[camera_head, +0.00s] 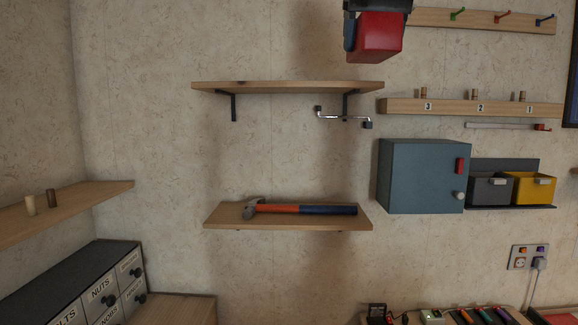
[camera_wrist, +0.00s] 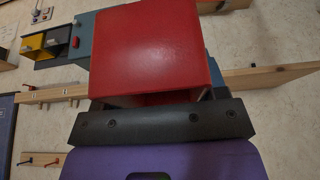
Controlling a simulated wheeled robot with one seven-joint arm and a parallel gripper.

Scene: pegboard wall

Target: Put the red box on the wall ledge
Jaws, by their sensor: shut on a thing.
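The red box (camera_head: 378,37) is at the top of the head view, in front of the wall and above the right end of the upper wooden ledge (camera_head: 280,87). A gap shows between the box and this ledge. My gripper (camera_head: 352,30) is shut on the red box; its dark body covers the box's top and left side. In the wrist view the red box (camera_wrist: 155,45) fills the upper middle, against my gripper (camera_wrist: 160,105). A wooden board (camera_wrist: 265,77) shows behind it at the right.
The upper ledge's top looks empty. A lower ledge (camera_head: 215,217) holds a hammer (camera_head: 300,209). To the right are a numbered peg rail (camera_head: 455,108), a hook rail (camera_head: 430,17), a blue-grey cabinet (camera_head: 410,175) and grey and yellow bins (camera_head: 530,188). A metal handle (camera_head: 343,116) hangs under the upper ledge.

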